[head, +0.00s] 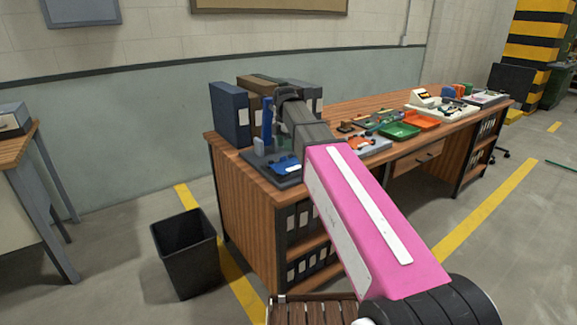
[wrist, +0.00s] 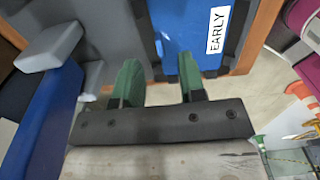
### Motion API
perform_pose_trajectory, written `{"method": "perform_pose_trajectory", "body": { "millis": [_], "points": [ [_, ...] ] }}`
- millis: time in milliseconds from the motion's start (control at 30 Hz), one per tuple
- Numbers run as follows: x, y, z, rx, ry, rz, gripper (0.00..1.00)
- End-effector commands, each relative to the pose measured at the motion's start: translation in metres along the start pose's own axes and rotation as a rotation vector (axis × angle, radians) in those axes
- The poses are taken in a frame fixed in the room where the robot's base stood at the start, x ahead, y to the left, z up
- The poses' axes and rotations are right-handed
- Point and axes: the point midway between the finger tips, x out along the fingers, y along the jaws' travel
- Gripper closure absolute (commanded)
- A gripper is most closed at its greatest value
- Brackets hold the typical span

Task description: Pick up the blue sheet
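The blue sheet (wrist: 183,35) with a white label reading EARLY lies in a dark tray (wrist: 232,50) at the top of the wrist view. In the head view, the blue sheet (head: 287,167) shows on the near left end of the wooden desk, partly hidden by my arm. My gripper (wrist: 160,72) has two green fingers set apart with nothing visible between them. The right finger overlaps the sheet's lower left part in the picture; I cannot tell whether they touch.
A blue upright part (head: 267,118) with a grey knob (head: 258,147) stands beside the sheet. Binders (head: 229,112) stand behind it. Green (head: 399,131) and orange (head: 418,119) trays lie farther along the desk. A black bin (head: 187,254) stands on the floor at left.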

Motion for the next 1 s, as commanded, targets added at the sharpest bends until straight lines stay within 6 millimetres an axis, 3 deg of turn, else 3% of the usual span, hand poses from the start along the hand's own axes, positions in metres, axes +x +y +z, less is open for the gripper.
{"method": "perform_pose_trajectory", "body": {
  "millis": [400,667,767,800,1000],
  "points": [
    [0.047,0.002,-0.003,0.0,0.0,-0.001,0.63],
    [0.049,0.002,-0.003,0.0,0.0,0.0,0.63],
    [0.049,0.002,-0.003,0.0,0.0,0.0,0.95],
    [0.049,0.002,-0.003,0.0,0.0,0.0,1.0],
    [0.049,0.002,-0.003,0.0,0.0,0.0,1.0]
  ]
}}
